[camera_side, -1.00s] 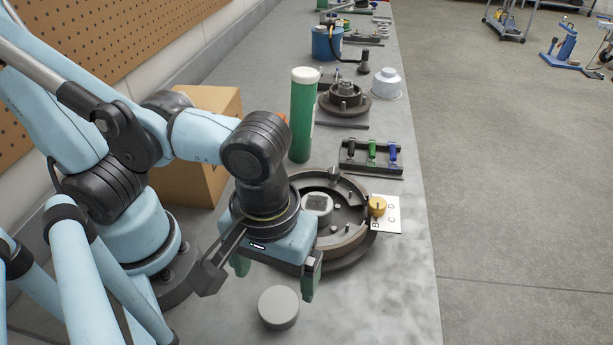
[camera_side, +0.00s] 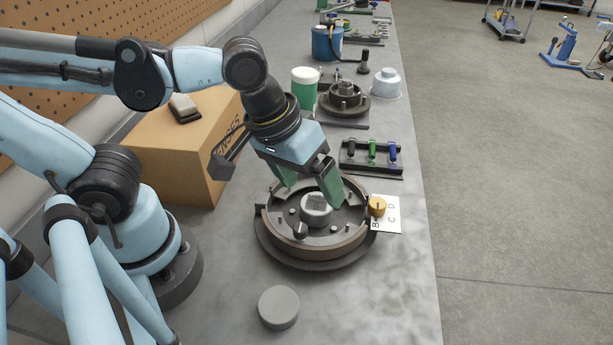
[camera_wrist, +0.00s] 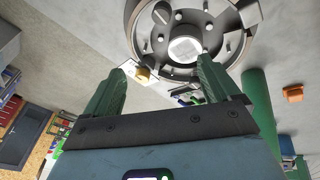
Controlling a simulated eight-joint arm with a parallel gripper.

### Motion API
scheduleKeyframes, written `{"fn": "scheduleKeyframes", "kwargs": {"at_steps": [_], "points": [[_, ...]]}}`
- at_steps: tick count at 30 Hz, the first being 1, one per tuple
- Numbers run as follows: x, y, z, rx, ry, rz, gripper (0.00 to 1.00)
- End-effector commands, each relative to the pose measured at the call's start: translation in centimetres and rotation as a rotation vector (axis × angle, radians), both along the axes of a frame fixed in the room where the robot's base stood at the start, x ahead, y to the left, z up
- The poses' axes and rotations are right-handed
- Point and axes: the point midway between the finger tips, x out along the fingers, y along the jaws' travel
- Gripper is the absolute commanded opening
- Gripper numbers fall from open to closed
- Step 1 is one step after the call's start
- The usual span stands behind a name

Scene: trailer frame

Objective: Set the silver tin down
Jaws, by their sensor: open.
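The silver tin (camera_side: 279,308), a short round grey can, stands upright on the grey bench at the near end, with nothing touching it. It is not seen in the wrist view. My gripper (camera_side: 308,184) is tilted over the far left part of the brake drum, well beyond the tin. Its two green fingers are apart with nothing between them. In the wrist view my gripper (camera_wrist: 163,66) also shows its fingers spread and empty.
The round brake drum (camera_side: 273,246) stands behind the tin; it also shows in the wrist view (camera_wrist: 135,18). A cardboard box (camera_side: 172,163) and a green cylinder (camera_side: 305,92) stand behind. Bench around the tin is clear.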

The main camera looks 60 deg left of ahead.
Motion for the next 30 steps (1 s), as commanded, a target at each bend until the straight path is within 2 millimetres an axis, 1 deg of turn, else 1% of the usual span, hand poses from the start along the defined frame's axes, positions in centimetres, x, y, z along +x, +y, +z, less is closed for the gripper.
{"fn": "scheduleKeyframes", "kwargs": {"at_steps": [1,3,6,10,12,15,30], "points": [[1.1,1.9,0.0,0.021,-0.058,-0.017,0.9],[2.4,4.1,0.2,0.068,-0.134,-0.065,0.9],[3.6,6.9,0.5,0.141,-0.22,-0.12,0.9],[4.4,9.2,0.8,0.215,-0.283,-0.165,0.9],[4.5,9.8,0.9,0.238,-0.299,-0.179,0.9],[4.6,10.1,1.0,0.25,-0.307,-0.189,0.9],[4.6,10.0,1.0,0.249,-0.305,-0.19,0.9]]}}
